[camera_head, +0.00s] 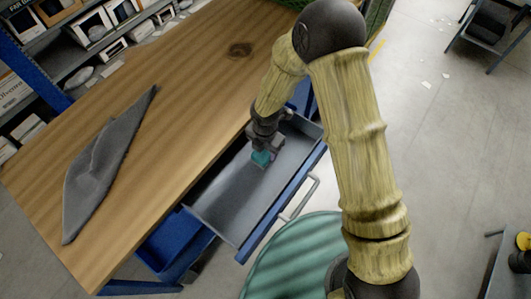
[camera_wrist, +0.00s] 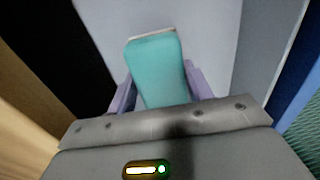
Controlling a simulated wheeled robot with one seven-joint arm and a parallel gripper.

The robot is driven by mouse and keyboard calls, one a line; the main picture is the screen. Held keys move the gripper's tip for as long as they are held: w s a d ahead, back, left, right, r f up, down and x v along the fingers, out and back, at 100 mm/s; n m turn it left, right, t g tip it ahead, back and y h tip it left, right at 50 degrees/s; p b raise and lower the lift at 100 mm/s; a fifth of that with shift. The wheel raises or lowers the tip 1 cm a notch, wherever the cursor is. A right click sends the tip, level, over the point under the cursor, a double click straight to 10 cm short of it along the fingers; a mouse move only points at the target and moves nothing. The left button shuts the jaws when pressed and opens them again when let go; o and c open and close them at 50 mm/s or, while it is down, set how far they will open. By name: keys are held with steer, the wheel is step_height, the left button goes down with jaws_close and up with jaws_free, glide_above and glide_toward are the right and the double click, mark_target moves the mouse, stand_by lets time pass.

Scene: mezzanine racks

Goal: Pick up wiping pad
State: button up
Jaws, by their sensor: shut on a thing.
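The wiping pad (camera_head: 261,157) is a small teal block inside the open grey drawer (camera_head: 222,205). In the wrist view the pad (camera_wrist: 155,66) is a rounded teal block with a pale edge at its far end, standing between the two purple fingers. My gripper (camera_head: 262,150) reaches down into the drawer and is shut on the pad. It also shows in the wrist view (camera_wrist: 158,88). I cannot tell whether the pad touches the drawer floor.
A wooden workbench top (camera_head: 180,90) lies left of the drawer, with a grey cloth (camera_head: 105,165) on it. The drawer has a blue front and a metal handle (camera_head: 304,198). Shelves with boxes (camera_head: 95,25) stand at the upper left. Open floor (camera_head: 440,130) lies to the right.

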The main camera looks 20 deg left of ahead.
step_height(320, 180, up, 7)
steer(key=shift+f, duration=0.1)
stand_by(0.5)
